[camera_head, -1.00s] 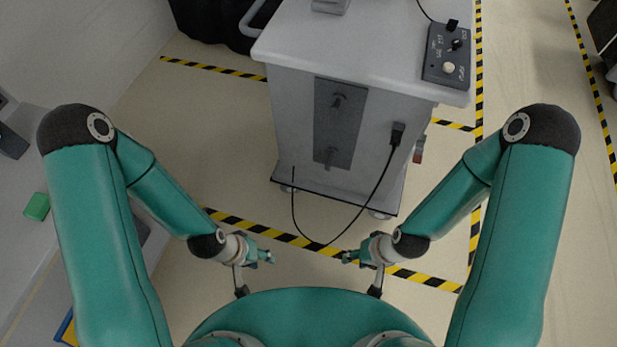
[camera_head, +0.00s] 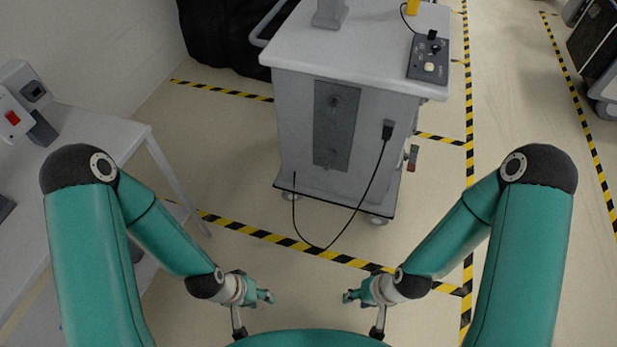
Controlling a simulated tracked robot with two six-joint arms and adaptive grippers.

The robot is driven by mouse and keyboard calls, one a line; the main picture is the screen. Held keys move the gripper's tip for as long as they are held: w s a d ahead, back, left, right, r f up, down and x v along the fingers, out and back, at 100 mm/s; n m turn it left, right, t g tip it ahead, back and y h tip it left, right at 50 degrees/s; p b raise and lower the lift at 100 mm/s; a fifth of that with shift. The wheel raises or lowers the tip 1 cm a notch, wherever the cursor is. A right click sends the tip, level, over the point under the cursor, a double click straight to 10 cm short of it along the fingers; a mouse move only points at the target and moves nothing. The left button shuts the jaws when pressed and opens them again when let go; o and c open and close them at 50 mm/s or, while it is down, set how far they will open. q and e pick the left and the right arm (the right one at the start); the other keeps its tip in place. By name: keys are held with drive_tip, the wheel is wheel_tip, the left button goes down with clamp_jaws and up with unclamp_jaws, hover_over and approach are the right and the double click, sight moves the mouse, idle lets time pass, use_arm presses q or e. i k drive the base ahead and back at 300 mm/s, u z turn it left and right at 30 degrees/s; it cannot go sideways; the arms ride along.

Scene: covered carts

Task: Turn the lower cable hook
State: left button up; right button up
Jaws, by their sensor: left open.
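The lower cable hook (camera_head: 328,156) is a small dark knob low on a grey panel (camera_head: 337,128) on the front of the white cart. The upper hook (camera_head: 334,101) is above it on the same panel. Both hooks are small and dark, and how they are turned is hard to tell. My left gripper (camera_head: 255,313) is open and empty, in front of and below the cart. My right gripper (camera_head: 362,313) faces it, also spread open and empty. Both are well apart from the hooks.
The white cart (camera_head: 360,60) carries a control box (camera_head: 429,60). A black cable (camera_head: 372,183) hangs from its front in a loop toward the floor. Striped floor tape (camera_head: 270,236) runs before the cart. A table (camera_head: 95,125) stands at left. Floor between grippers and cart looks clear.

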sight(330, 152)
drive_tip(key=z, duration=0.2)
drive_tip(key=i, duration=0.8)
drive_tip(key=u, duration=0.65)
drive_tip(key=k, duration=1.25)
drive_tip(key=u, duration=0.8)
drive_tip(key=i, duration=1.45)
drive_tip(key=z, duration=0.8)
